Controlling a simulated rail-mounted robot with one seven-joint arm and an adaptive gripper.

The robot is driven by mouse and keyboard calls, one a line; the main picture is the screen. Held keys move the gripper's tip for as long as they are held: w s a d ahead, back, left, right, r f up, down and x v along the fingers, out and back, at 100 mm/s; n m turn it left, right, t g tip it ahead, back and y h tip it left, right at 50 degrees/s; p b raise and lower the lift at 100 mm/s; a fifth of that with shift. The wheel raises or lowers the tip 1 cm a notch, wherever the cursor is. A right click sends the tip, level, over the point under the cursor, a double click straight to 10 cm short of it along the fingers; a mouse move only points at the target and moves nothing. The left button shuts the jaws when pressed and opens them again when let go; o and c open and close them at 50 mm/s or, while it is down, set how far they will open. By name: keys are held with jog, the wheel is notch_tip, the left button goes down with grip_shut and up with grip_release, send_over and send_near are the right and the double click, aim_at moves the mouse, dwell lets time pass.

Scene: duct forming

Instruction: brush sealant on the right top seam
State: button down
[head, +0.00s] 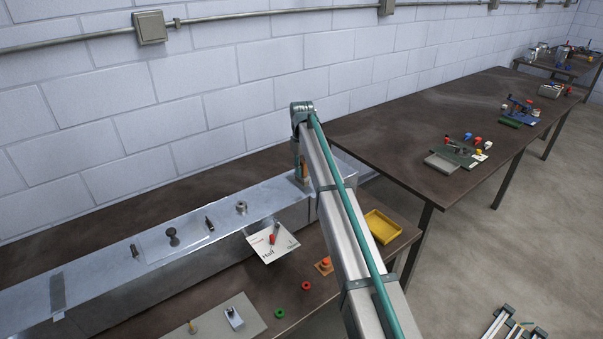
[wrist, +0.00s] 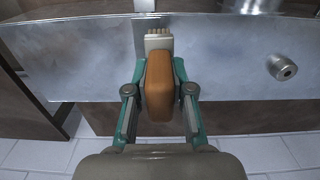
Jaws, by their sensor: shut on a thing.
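The long metal duct (head: 110,255) lies along the bench and fills the upper wrist view as a grey sheet (wrist: 80,60). My gripper (head: 301,178) is over the duct's right end. In the wrist view my gripper (wrist: 160,80) is shut on the wooden handle (wrist: 159,95) of a brush. The brush's pale bristles (wrist: 158,32) point away from my gripper, over the duct top. I cannot tell whether they touch it. A dark grey strip (head: 57,292) crosses the duct top at the left end.
A round metal fitting (head: 241,207) and several small dark parts stand on the duct. A marked card (head: 270,245) with a red item is at its front side. A yellow tray (head: 382,227) lies right of my arm. The block wall (head: 230,100) is close behind.

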aim_at(302, 161)
jog(key=shift+r+p, duration=0.6)
jog(key=shift+r, duration=1.2)
